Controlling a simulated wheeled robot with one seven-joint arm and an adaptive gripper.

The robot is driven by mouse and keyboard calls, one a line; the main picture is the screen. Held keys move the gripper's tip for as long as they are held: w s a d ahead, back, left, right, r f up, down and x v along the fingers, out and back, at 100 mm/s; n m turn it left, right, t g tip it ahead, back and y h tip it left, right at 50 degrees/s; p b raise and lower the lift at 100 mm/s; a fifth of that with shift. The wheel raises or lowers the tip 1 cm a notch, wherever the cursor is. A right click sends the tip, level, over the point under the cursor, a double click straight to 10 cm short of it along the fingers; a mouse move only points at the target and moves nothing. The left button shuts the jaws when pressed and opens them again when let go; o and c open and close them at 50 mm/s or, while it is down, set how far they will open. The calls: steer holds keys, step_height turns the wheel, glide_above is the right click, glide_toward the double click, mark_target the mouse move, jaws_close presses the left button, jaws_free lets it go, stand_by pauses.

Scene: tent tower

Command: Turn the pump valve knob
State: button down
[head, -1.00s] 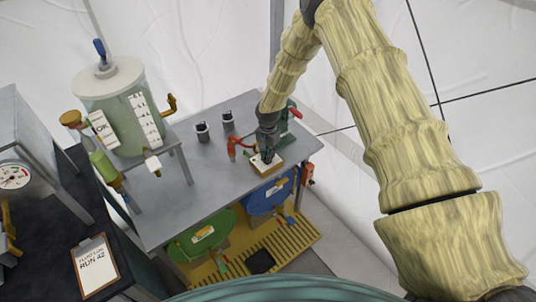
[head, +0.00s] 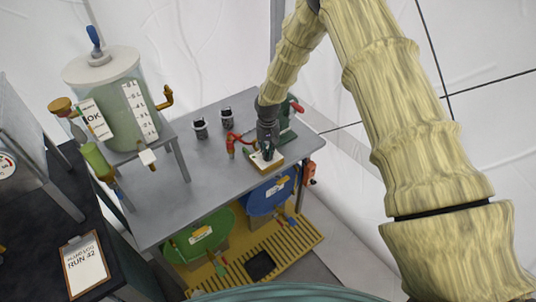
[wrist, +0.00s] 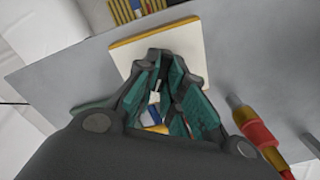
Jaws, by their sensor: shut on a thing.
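My gripper (head: 267,151) points down over a white-topped block with a yellow-brown edge (head: 257,165) on the grey table. In the wrist view the teal-padded fingers (wrist: 160,62) come close together in front of the white block top (wrist: 188,38). A small white, blue and yellow piece (wrist: 152,117) shows between the fingers; what it is, I cannot tell. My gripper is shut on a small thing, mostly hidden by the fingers. A red fitting (head: 231,141) is just left of my gripper. I cannot tell which part is the pump valve knob.
A clear tank of greenish liquid (head: 128,115) stands on a grey stand at the left, with brass fittings. A green stand (head: 287,130) is at the right. Green (head: 200,243) and blue (head: 268,198) drums sit below. The table's front middle is clear.

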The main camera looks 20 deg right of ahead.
steer(key=shift+n+b, duration=0.9)
steer(key=shift+n, duration=1.4)
steer(key=c, duration=1.5)
jaws_free()
step_height(320, 180, up, 12)
steer(key=shift+r, duration=0.1)
